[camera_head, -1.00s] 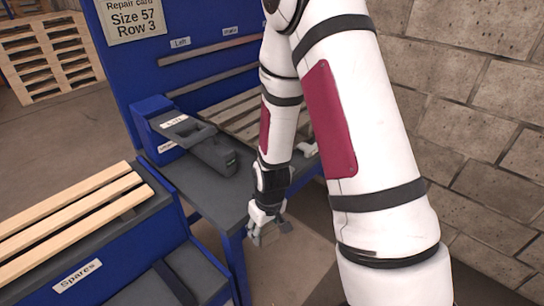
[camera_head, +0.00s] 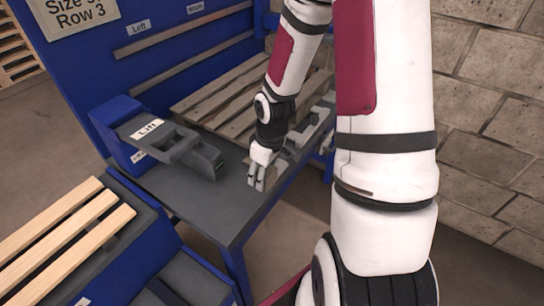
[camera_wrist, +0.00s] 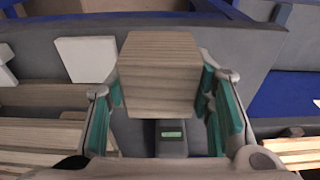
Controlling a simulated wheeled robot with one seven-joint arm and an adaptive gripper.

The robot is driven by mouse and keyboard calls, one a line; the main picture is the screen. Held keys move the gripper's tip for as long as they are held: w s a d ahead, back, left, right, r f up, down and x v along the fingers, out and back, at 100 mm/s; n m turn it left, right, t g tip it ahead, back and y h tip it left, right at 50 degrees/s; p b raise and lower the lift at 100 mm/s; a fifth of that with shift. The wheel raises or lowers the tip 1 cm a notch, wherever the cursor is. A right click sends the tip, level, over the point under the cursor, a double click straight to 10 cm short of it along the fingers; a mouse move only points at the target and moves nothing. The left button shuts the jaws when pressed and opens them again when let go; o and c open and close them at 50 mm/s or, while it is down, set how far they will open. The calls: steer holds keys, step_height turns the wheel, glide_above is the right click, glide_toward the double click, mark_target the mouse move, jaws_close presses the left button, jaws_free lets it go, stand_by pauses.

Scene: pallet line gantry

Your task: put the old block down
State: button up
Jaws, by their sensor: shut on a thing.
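In the wrist view a wooden block (camera_wrist: 160,75) with grey-brown grain sits between the teal finger pads of my gripper (camera_wrist: 160,100). The gripper is shut on it from both sides. In the head view my gripper (camera_head: 258,178) points down over the front edge area of the grey bench (camera_head: 215,212). The block is hard to make out there, and I cannot tell whether it touches the bench.
A slatted wooden pallet (camera_head: 225,95) lies behind. Pale slats (camera_head: 70,240) lie front left. Bare bench top lies between the tool and my gripper.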

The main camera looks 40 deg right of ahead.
steer(key=w+d, duration=0.2)
steer(key=d, duration=0.1)
steer(key=w+d, duration=0.3)
steer(key=w+d+f, duration=0.1)
steer(key=w+d, duration=0.1)
steer(key=shift+w+d, duration=0.15)
steer(key=shift+d, duration=0.25)
steer(key=shift+f+p, duration=0.3)
steer(key=shift+f, duration=1.5)
steer(key=o, duration=1.3)
steer(key=shift+f, duration=0.15)
